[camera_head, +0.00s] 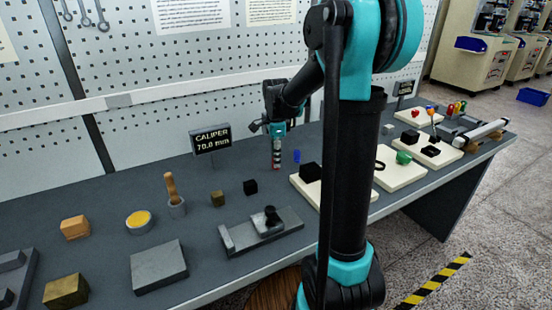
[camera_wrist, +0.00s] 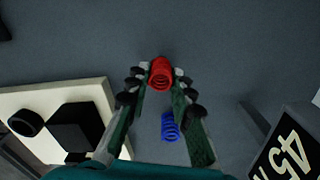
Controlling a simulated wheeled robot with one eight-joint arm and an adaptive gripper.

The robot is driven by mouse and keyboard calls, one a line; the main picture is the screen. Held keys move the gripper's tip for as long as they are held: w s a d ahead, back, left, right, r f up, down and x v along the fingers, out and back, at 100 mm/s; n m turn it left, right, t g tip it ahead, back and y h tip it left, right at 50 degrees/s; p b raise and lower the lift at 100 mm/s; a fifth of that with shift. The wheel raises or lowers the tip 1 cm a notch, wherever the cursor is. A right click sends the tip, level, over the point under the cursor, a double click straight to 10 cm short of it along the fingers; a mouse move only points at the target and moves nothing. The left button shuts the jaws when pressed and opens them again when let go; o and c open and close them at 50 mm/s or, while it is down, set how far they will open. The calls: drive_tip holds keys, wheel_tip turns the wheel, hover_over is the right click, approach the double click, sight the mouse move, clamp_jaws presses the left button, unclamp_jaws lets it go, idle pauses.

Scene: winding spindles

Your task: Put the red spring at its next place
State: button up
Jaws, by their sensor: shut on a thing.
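My gripper (camera_head: 277,134) is shut on the red spring (camera_head: 276,155), which hangs upright below it over the grey bench, left of a small blue spring (camera_head: 297,156). Whether its lower end touches the bench is unclear. In the wrist view the red spring (camera_wrist: 160,73) sits between the fingertips of my gripper (camera_wrist: 160,80). The blue spring (camera_wrist: 170,126) stands on the bench, apart from the red one and between the finger bases in that picture.
A white board (camera_wrist: 50,100) bears a black block (camera_wrist: 78,127). A dark numbered sign (camera_wrist: 288,150) stands right.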

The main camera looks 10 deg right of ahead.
drive_tip(key=shift+f, duration=0.15)
drive_tip(key=o, duration=1)
drive_tip(key=shift+c, duration=0.2)
wheel_tip(320, 180, up, 12)
drive_tip(key=shift+r, duration=0.2)
